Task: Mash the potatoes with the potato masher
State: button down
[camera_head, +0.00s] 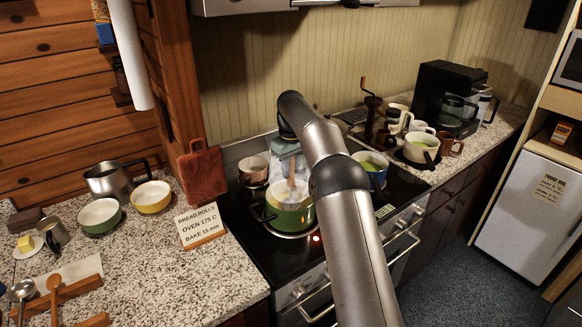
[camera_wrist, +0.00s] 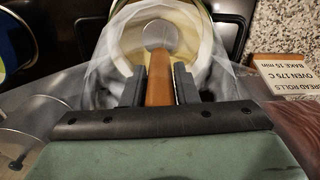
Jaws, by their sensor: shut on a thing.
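The green pot (camera_head: 291,218) stands on the dark stove top, and its pale inside wall also shows in the wrist view (camera_wrist: 206,42). My gripper (camera_head: 290,178) is above the pot, pointing down. In the wrist view my gripper (camera_wrist: 160,88) is shut on the brown wooden handle of the potato masher (camera_wrist: 160,82). A round grey metal part of the masher shows beyond the handle, inside the pot outline. Pale yellowish matter, perhaps potato, shows around it. I cannot tell whether the masher touches it.
A small pot (camera_head: 254,172) stands behind left and a blue pot (camera_head: 374,170) to the right on the stove. A recipe sign (camera_head: 200,226) and a red board (camera_head: 202,172) stand left of the stove. Green (camera_head: 100,217) and yellow (camera_head: 151,197) bowls sit on the left counter.

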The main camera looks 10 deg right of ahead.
jog(key=shift+f, duration=0.15)
jog(key=shift+r+p, duration=0.7)
jog(key=shift+r, duration=2.95)
jog(key=shift+f, duration=0.1)
jog(key=shift+f+b, duration=2.4)
jog(key=shift+f, duration=1.05)
jog(key=shift+r, duration=0.1)
